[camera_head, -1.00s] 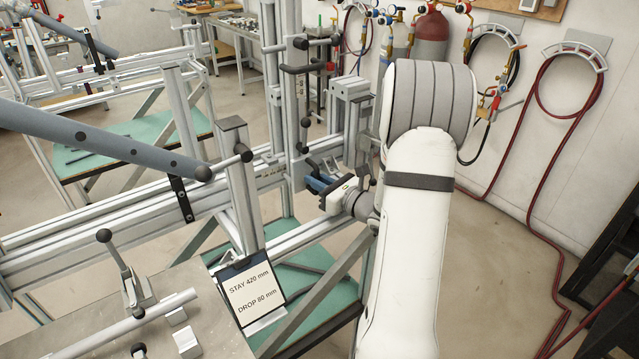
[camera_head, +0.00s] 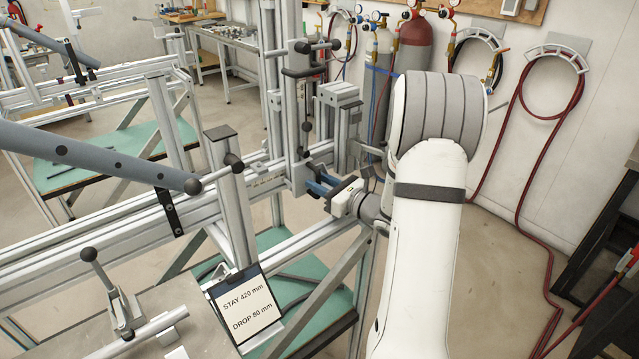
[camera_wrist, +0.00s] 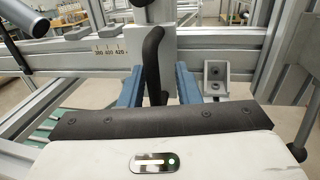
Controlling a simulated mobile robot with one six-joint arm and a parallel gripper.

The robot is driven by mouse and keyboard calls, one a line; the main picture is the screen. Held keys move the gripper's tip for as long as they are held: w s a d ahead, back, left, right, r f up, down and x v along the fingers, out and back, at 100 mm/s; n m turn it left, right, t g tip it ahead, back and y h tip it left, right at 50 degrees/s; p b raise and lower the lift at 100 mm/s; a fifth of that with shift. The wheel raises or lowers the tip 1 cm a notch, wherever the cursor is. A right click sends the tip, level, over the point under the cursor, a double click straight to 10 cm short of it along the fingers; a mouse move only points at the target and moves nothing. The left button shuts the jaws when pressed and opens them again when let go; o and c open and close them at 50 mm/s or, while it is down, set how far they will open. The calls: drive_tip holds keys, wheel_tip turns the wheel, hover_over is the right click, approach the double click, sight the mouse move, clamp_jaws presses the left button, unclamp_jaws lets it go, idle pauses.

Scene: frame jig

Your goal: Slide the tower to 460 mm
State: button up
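The tower (camera_head: 297,110) is an upright aluminium post on a carriage, standing on the long rail. In the wrist view, the carriage plate (camera_wrist: 150,42) has its left edge just right of the 420 mark on the scale (camera_wrist: 109,51). A black handle (camera_wrist: 153,55) stands up from the carriage. My gripper (camera_head: 318,184) reaches in from the right, low on the tower. In the wrist view, the blue fingers of my gripper (camera_wrist: 158,84) are apart, one each side of the handle, with gaps showing. Contact farther down is hidden.
A card (camera_head: 243,304) reads "STAY 420 mm, DROP 80 mm". A shorter post (camera_head: 338,120) with a grey block stands close right of the tower. Gas cylinders (camera_head: 414,45) stand behind.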

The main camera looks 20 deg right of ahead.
drive_tip(key=b+v, duration=0.1)
drive_tip(key=v, duration=0.6)
drive_tip(key=shift+s+d, duration=0.25)
drive_tip(key=shift+s, duration=0.1)
